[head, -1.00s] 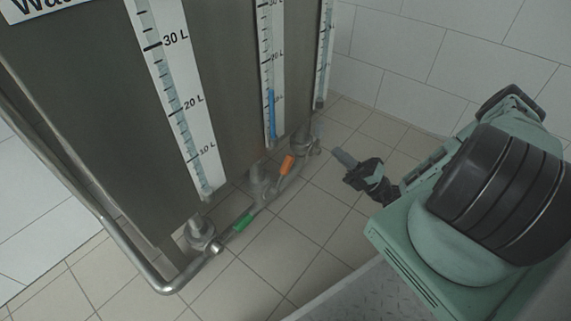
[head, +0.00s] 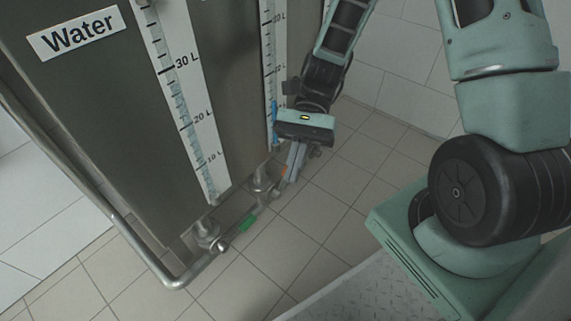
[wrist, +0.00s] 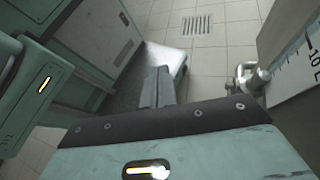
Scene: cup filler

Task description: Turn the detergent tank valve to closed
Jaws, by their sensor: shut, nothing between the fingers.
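The tank labelled Water (head: 75,36) has a pipe fitting at its foot with a green valve handle (head: 247,221). Further right, other gauges and outlets show, but no detergent label is in view, so I cannot tell which valve is the detergent one. My gripper (head: 292,174) points down by the middle outlets, its fingers together and empty.
A bent metal pipe (head: 150,258) runs along the tank's lower edge and past the outlets. The tiled floor (head: 330,215) in front is clear. A floor drain (wrist: 196,25) shows in the wrist view. A white tiled wall (head: 400,80) stands behind.

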